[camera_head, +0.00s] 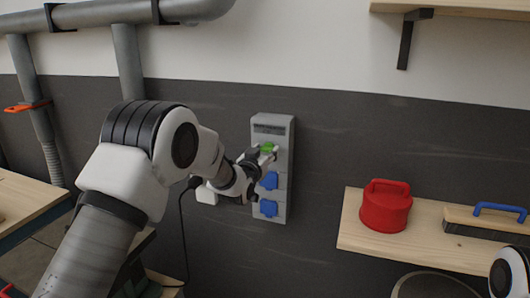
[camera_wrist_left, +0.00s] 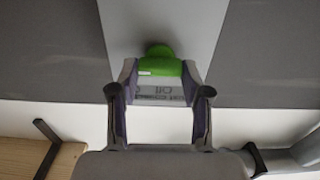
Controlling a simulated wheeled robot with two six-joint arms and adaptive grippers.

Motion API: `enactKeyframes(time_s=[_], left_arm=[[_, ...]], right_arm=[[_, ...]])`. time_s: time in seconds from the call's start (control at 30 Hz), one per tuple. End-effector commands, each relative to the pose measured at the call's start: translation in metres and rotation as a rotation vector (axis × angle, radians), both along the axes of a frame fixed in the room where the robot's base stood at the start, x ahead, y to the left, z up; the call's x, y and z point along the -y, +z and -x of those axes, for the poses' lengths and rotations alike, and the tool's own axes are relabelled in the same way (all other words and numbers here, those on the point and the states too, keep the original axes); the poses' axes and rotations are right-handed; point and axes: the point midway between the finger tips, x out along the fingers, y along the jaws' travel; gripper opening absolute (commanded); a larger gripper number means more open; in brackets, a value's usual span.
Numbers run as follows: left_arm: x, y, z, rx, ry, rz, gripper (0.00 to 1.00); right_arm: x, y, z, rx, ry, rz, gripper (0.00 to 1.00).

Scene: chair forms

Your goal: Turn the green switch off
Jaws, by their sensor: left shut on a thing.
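The green switch (camera_head: 267,147) is on the upper part of a grey wall box. My left gripper (camera_head: 262,157) reaches it from the left and partly covers it. In the left wrist view, the green switch (camera_wrist_left: 165,66) sits between the two fingertips of my left gripper (camera_wrist_left: 158,78), which is shut on it. A printed label shows just beyond the switch, too small to read surely. My right gripper is out of view.
The grey box (camera_head: 280,208) also carries blue socket covers (camera_head: 268,209). A wooden shelf (camera_head: 350,236) at right bears a red can (camera_head: 385,212) and a blue-handled brush (camera_head: 490,220). Pipes (camera_head: 110,14) run along the upper left.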

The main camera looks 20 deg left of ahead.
Motion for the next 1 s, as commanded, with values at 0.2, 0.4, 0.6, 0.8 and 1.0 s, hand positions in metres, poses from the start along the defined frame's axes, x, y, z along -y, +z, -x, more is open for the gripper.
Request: enactKeyframes(time_s=[0.2,0.4,0.6,0.8,1.0], left_arm=[[-0.001,-0.001,0.000,0.000,0.000,0.053,0.13],[-0.001,-0.002,0.000,-0.002,0.000,0.170,0.13],[-0.002,-0.003,0.000,-0.008,0.000,0.340,0.13],[-0.003,-0.003,0.000,-0.014,0.001,0.530,0.13],[-0.004,-0.003,0.000,-0.021,0.001,0.720,0.13]], right_arm=[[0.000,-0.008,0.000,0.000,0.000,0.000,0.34],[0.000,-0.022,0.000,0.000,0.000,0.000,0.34],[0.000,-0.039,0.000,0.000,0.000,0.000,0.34],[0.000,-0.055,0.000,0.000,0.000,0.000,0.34],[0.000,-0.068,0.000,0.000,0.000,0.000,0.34]])
